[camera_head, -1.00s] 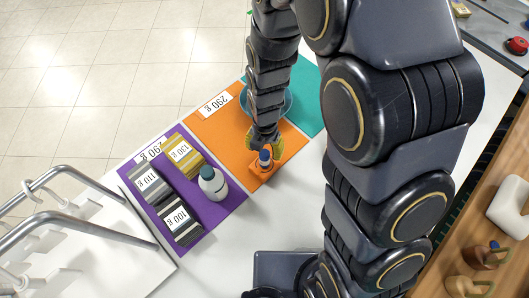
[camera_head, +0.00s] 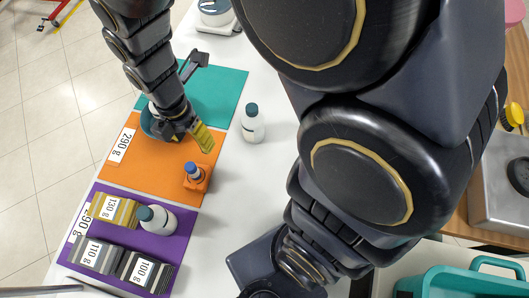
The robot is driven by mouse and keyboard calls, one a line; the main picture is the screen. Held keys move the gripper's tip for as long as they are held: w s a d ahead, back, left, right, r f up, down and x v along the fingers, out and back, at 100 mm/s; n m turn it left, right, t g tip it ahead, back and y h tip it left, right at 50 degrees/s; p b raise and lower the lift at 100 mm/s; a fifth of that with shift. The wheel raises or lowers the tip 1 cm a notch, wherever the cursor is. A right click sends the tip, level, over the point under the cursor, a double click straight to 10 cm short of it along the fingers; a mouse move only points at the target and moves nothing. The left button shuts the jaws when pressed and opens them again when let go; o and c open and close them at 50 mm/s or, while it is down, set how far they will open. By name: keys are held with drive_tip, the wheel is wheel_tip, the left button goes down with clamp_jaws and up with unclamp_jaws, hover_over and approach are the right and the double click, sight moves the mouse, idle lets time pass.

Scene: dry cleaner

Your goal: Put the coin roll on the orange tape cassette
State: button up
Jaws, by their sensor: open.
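A small blue cylinder, which looks like the coin roll (camera_head: 193,170), stands on top of an orange block that looks like the orange tape cassette (camera_head: 197,184). Both are on the orange mat (camera_head: 130,176), near its right edge. My gripper (camera_head: 205,144) is open and apart from them, just above them in the picture. One yellow finger pad shows clearly; the other finger is mostly hidden. No object shows between the fingers.
White bottles stand on the table (camera_head: 252,128) and the purple mat (camera_head: 158,220). Striped weight-labelled blocks (camera_head: 113,211) sit on the purple mat. The teal mat (camera_head: 222,92) is mostly clear. A teal crate (camera_head: 445,282) is lower right.

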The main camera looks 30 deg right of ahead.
drive_tip(key=s+d+r+m, duration=0.2)
drive_tip(key=s+r+m, duration=0.1)
drive_tip(key=m, duration=0.5)
drive_tip(key=s+d+r+m, duration=0.3)
drive_tip(key=s+m, duration=0.3)
drive_tip(key=m, duration=0.2)
drive_tip(key=s+d+r+m+g, duration=0.1)
drive_tip(key=s+d+r+m, duration=0.1)
drive_tip(key=s+m, duration=0.3)
drive_tip(key=shift+d+r+m, duration=0.25)
drive_tip(key=shift+r+m, duration=0.5)
drive_tip(key=shift+m, duration=1.35)
